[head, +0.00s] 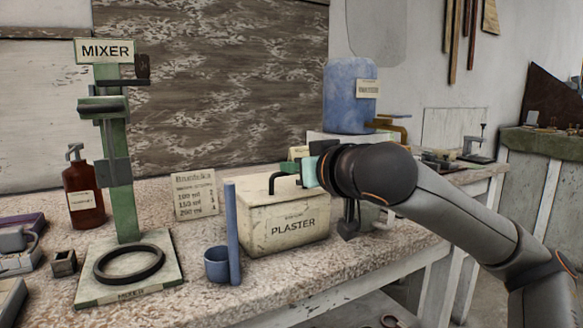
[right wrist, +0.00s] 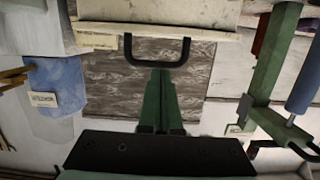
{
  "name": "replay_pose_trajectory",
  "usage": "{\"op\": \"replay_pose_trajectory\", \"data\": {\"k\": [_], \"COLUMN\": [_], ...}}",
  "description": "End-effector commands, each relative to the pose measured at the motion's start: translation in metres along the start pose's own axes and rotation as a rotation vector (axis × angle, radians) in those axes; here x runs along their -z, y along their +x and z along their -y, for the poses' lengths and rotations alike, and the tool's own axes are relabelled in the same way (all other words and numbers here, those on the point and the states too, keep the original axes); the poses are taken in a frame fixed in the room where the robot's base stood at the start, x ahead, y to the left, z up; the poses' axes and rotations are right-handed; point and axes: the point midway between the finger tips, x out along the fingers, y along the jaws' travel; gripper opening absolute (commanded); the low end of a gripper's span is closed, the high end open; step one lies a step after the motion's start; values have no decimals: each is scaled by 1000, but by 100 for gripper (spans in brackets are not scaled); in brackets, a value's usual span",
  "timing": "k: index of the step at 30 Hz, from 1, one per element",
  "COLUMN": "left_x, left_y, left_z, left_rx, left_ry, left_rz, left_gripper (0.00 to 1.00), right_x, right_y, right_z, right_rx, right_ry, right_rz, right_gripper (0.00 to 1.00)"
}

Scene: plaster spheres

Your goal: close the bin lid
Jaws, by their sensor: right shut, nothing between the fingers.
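The cream plaster bin (head: 290,228), marked PLASTER, stands on the bench in the middle of the head view. Its lid (head: 258,196) looks flat on top of it, though my gripper and arm hide the right part and I cannot tell if a gap is left. A black bar handle (head: 283,176) rises from the lid; it also shows in the right wrist view (right wrist: 157,61). My right gripper (head: 305,172) is shut and empty, its green fingertips (right wrist: 158,74) close to the handle. I cannot tell if they touch it. My left gripper is not in view.
A blue cup (head: 217,265) and an upright blue tube (head: 232,235) stand just left of the bin. The mixer stand (head: 122,150) and a brown bottle (head: 84,195) are farther left. A blue container (head: 348,98) stands behind my right arm.

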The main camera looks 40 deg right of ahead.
Motion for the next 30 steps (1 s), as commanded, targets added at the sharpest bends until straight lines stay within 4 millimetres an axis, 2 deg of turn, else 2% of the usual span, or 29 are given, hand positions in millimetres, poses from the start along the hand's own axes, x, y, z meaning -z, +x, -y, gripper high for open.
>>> {"op": "replay_pose_trajectory", "data": {"k": [1, 10, 14, 20, 22, 30], "left_x": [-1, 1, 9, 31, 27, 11], "left_y": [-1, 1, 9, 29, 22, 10], "left_z": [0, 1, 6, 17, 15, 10], "left_rx": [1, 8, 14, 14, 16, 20], "left_ry": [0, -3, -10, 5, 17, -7], "left_rz": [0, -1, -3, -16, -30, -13], "left_gripper": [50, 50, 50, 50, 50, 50], "right_x": [-22, -19, -3, 42, 23, -11], "right_y": [4, 3, -2, -17, -26, -65], "right_z": [3, 3, 2, -1, -4, -5], "right_rx": [1, 1, 2, 6, 1, 1], "right_ry": [-12, -12, -12, -8, -12, -9], "right_rz": [65, 62, 50, 9, 7, -1], "right_gripper": [0, 0, 0, 0, 0, 0]}}
